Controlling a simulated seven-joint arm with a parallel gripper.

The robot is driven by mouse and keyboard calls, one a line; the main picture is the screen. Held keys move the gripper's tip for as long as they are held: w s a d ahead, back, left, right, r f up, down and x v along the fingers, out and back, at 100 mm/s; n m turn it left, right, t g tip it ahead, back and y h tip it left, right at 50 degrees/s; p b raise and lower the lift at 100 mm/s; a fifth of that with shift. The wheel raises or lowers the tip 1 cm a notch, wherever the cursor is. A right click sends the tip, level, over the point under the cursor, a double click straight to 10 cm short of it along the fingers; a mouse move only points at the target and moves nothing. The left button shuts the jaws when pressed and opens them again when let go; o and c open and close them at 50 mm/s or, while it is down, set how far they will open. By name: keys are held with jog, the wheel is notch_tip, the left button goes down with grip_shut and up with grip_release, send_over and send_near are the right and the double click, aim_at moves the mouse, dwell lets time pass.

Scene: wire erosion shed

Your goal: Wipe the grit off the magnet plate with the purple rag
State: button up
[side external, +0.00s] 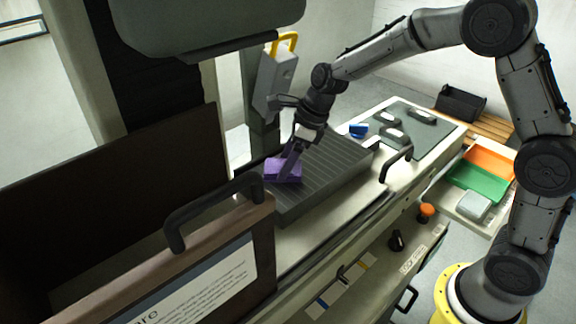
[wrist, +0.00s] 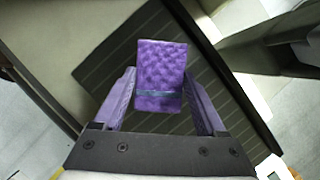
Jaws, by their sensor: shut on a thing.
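The purple rag (side external: 283,170) is a folded, textured pad at the left end of the magnet plate in the side view. It also shows in the wrist view (wrist: 160,70), between the fingers. My gripper (side external: 289,165) points down and is shut on the rag; the fingers also show in the wrist view (wrist: 160,98). The magnet plate (side external: 325,165) is a dark grey block with fine parallel lines. The rag is at its surface, but I cannot tell whether it presses on it. I cannot make out grit on the visible part of the plate.
A brown panel with a black handle (side external: 215,205) stands close to the left of the plate. A grey mat (side external: 410,122) with metal blocks and a blue item (side external: 358,130) lies to the right. Orange and green trays (side external: 478,183) sit at far right. A black handle (side external: 396,162) rises at the front edge.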

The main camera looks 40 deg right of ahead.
aim_at(320, 150)
jog(key=shift+d, duration=6.9)
jog(key=shift+a, duration=7.3)
jog(key=shift+a+r, duration=0.1)
jog(key=shift+r, duration=3.9)
